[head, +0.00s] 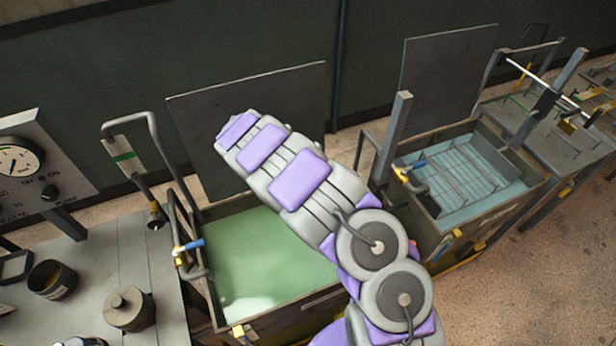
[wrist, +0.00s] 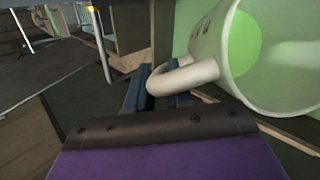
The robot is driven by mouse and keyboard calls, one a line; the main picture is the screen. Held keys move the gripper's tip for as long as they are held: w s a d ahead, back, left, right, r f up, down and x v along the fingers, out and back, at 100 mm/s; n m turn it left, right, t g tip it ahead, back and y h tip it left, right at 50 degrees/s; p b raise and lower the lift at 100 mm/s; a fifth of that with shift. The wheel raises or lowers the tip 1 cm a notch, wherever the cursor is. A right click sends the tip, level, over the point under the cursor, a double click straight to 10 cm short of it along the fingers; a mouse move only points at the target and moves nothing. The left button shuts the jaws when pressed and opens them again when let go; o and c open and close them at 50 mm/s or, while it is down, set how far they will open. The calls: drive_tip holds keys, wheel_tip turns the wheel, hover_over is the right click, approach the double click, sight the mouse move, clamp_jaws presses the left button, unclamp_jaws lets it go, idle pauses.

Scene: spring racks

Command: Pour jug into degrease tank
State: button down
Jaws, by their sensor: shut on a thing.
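A cream jug (wrist: 285,75) fills the right of the wrist view. Its handle (wrist: 190,74) lies between the dark fingers of my gripper (wrist: 159,88), which is shut on it. Green shows inside the jug's round rim; I cannot tell whether this is liquid in the jug. No stream shows. In the head view, a tank of green liquid (head: 255,250) lies below my arm, which hides part of it. A second tank with pale blue liquid (head: 480,205) stands to the right. I can read no label saying which is the degrease tank. The jug and gripper are hidden in the head view.
A grey upright panel (head: 185,130) stands behind the green tank. Bent pipes with a blue-handled valve (head: 190,245) rise at its left. A bench with a lidded pot (head: 130,309) and a gauge box (head: 30,165) is at left. A wire rack (head: 455,180) sits in the blue tank.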

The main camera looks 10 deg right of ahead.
drive_tip(key=shift+s+r+t+h+b, duration=0.15)
drive_tip(key=shift+r+t+h+b, duration=0.3)
drive_tip(key=shift+b, duration=0.45)
drive_tip(key=shift+s+a+r+m+t+h+b, duration=0.3)
drive_tip(key=shift+r+h+b, duration=0.25)
drive_tip(key=shift+b, duration=0.4)
drive_tip(key=shift+s+a+r+m+t+h+b, duration=0.2)
drive_tip(key=shift+a+r+t+h+b, duration=0.15)
drive_tip(key=shift+r+b, duration=0.45)
drive_tip(key=shift+f+b, duration=0.15)
drive_tip(key=shift+b, duration=0.35)
drive_tip(key=shift+s+a+r+m+t+h+b, duration=0.2)
drive_tip(key=shift+s+a+r+t+h+b, duration=0.4)
drive_tip(key=shift+b, duration=1.1)
drive_tip(key=shift+s+a+r+m+t+h+b, duration=0.1)
drive_tip(key=shift+s+a+r+m+h+b, duration=0.25)
drive_tip(key=shift+h+b, duration=0.95)
drive_tip(key=shift+s+a+r+b, duration=0.25)
drive_tip(key=shift+a+b, duration=0.25)
drive_tip(key=shift+b, duration=0.85)
drive_tip(key=shift+s+a+m+t+h+b, duration=0.25)
drive_tip(key=shift+s+a+t+h+b, duration=0.25)
drive_tip(key=shift+b, duration=0.8)
drive_tip(key=shift+s+a+r+h+b, duration=0.15)
drive_tip(key=shift+s+a+h+b, duration=0.3)
drive_tip(key=shift+b, duration=1.05)
drive_tip(key=shift+s+a+r+m+t+h+b, duration=0.2)
drive_tip(key=shift+s+a+m+t+h+b, duration=0.15)
drive_tip(key=shift+a+b, duration=0.2)
drive_tip(key=shift+s, duration=0.1)
